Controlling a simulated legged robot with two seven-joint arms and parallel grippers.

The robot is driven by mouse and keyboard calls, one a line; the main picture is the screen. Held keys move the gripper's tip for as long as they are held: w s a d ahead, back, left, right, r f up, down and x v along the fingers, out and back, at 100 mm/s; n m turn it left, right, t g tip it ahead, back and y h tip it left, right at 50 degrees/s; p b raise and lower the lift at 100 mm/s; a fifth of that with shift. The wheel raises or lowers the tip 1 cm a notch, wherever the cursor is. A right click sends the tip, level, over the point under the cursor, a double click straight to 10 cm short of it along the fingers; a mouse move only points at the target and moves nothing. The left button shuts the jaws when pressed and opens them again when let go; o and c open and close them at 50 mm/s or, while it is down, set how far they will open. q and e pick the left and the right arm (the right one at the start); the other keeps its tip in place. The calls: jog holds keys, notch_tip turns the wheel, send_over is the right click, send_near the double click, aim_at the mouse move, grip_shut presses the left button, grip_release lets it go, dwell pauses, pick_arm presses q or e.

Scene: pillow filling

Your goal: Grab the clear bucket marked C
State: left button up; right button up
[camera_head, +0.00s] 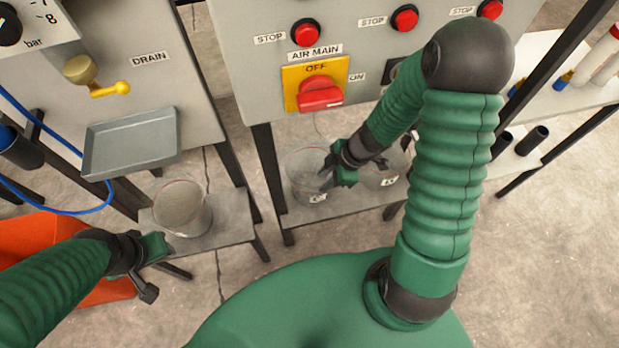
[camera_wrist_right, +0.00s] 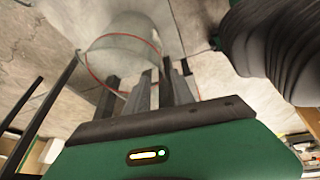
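A clear bucket (camera_head: 305,170) with a thin red rim stands on the low shelf under the red switch panel. Its small white label seems to read C, though the letter is tiny. My right gripper (camera_head: 329,172) is at this bucket's right side, near its rim; it looks open, and contact is unclear. In the right wrist view, a clear bucket (camera_wrist_right: 125,48) with a red rim is just beyond the dark fingers (camera_wrist_right: 150,92), which partly cover it. My left gripper (camera_head: 158,268) is open and empty below the left bucket.
Another labelled clear bucket (camera_head: 382,178) stands close on the right, partly behind my right arm. A third clear bucket (camera_head: 182,210) stands on the left stand (camera_head: 222,232), below a grey metal tray (camera_head: 130,143). An orange object (camera_head: 40,235) is at the far left.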

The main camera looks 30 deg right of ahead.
aim_at(315, 186)
jog(key=b+x, duration=0.4)
jog(key=x, duration=0.2)
jog(key=shift+a+f, duration=0.2)
jog(key=shift+a, duration=0.1)
jog(key=shift+w, duration=0.15)
jog(key=shift+c, duration=0.3)
grip_shut()
dwell(0.5)
